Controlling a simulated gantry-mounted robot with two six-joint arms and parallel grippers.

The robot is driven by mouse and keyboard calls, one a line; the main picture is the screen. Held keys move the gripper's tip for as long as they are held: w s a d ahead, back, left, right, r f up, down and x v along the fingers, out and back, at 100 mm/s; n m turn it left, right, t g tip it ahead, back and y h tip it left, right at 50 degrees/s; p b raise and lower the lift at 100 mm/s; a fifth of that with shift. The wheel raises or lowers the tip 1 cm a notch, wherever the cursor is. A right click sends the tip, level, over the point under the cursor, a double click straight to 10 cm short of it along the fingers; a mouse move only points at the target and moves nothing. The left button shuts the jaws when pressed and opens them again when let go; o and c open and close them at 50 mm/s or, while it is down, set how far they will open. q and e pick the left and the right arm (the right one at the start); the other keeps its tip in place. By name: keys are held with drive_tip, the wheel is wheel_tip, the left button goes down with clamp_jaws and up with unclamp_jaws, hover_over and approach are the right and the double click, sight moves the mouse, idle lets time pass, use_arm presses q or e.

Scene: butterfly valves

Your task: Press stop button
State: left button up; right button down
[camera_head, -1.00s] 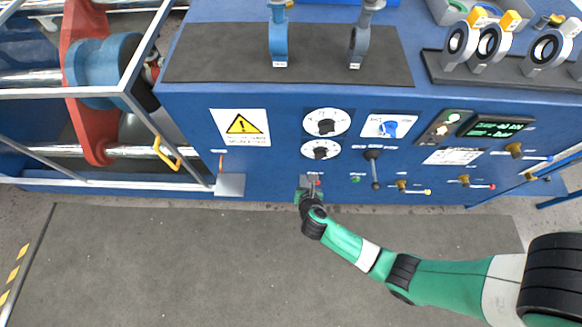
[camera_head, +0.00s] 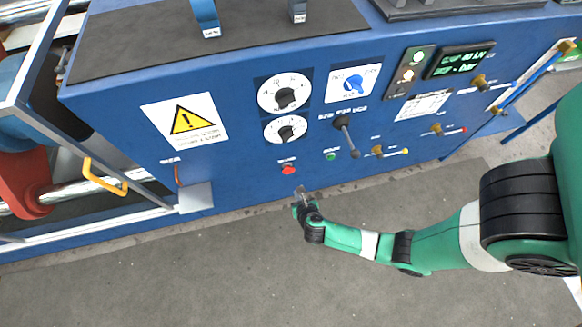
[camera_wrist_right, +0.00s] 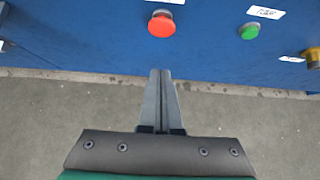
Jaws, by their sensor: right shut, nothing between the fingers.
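The red stop button (camera_head: 288,169) is a round mushroom knob on the front of the blue panel, below the two white dials. It also shows large at the top of the right wrist view (camera_wrist_right: 161,25). My right gripper (camera_head: 302,192) is just below the button in the head view, apart from it. In the right wrist view its two fingers (camera_wrist_right: 160,72) are together, with nothing between them, and their tips point toward the panel below the button. My left gripper is not in view.
A small green button (camera_head: 330,156) is right of the red one. A black lever (camera_head: 347,137) and brass valves (camera_head: 378,151) with coloured handles are farther right. A metal plate (camera_head: 195,197) juts out at the left. The floor (camera_head: 200,270) before the panel is clear.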

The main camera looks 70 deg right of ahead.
sight(289, 174)
drive_tip(key=w+d+f+b, duration=0.4)
drive_tip(key=d, duration=0.1)
drive_tip(key=w+d+f+b, duration=0.1)
drive_tip(key=d+f+b, duration=0.1)
drive_tip(key=d, duration=0.1)
drive_tip(key=shift+w, duration=0.4)
